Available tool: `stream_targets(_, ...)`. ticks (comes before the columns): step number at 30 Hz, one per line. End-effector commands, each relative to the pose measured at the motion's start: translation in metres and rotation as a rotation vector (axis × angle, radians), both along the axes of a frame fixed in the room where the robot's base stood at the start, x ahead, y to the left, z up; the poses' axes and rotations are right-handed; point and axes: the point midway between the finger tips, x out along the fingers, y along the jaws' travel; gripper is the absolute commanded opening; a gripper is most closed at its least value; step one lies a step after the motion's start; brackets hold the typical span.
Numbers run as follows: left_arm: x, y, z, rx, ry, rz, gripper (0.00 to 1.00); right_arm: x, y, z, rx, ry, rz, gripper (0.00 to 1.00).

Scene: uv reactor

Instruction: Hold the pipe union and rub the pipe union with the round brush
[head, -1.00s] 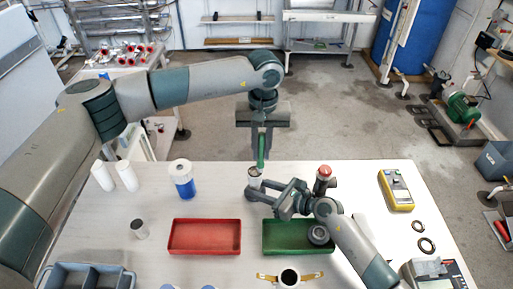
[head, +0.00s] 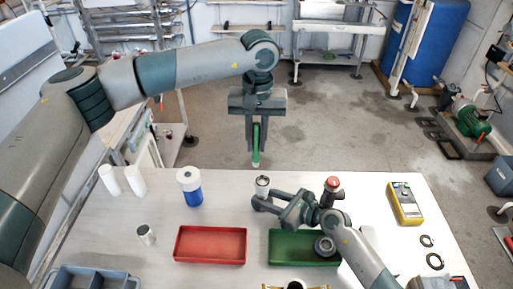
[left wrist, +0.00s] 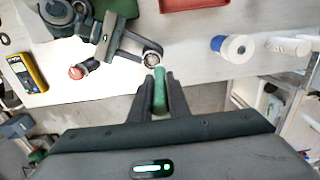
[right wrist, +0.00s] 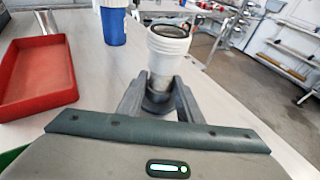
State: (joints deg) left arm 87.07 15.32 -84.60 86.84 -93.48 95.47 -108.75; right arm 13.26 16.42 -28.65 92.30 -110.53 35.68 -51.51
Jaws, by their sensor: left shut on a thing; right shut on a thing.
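The pipe union (head: 262,181) stands upright in my right gripper (head: 262,200) near the table's back edge. In the right wrist view the union (right wrist: 168,52) shows a white upper collar, and the fingers (right wrist: 160,98) close around its lower part. The green round brush (head: 256,146) hangs down from my left gripper (head: 255,138), which is shut on it beyond the table's back edge. In the left wrist view the brush (left wrist: 160,90) points at the union's open end (left wrist: 152,58), with a small gap between them. The brush's bristles cannot be made out.
A red tray (head: 178,259) and a green tray (head: 275,262) lie on the table (head: 110,215). A blue-and-white container (head: 192,192) stands to the left. A red-topped part (head: 332,185) stands close right of my right gripper. A yellow meter (head: 404,205) lies at the right.

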Motion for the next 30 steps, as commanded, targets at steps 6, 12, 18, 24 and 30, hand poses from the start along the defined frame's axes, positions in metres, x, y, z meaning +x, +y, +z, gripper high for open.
stream_targets(6, 0.000, 0.000, 0.015, 0.001, 0.001, 0.000, 0.00, 0.000, 0.000, 0.000, 0.000, 0.000, 0.000, 0.20)
stream_targets(12, 0.000, 0.000, 0.017, 0.001, 0.001, 0.000, 0.00, 0.000, 0.000, 0.000, 0.000, 0.000, 0.000, 0.20)
stream_targets(18, 0.000, 0.000, 0.017, 0.001, 0.001, 0.000, 0.00, 0.000, 0.000, 0.000, 0.000, 0.000, 0.000, 0.20)
stream_targets(24, 0.000, 0.000, 0.016, 0.001, 0.001, 0.000, 0.00, 0.000, 0.000, 0.000, 0.000, 0.000, 0.000, 0.49)
stream_targets(30, 0.000, 0.000, 0.016, 0.001, 0.001, 0.000, 0.00, 0.000, 0.000, 0.000, 0.000, 0.000, 0.000, 0.54)
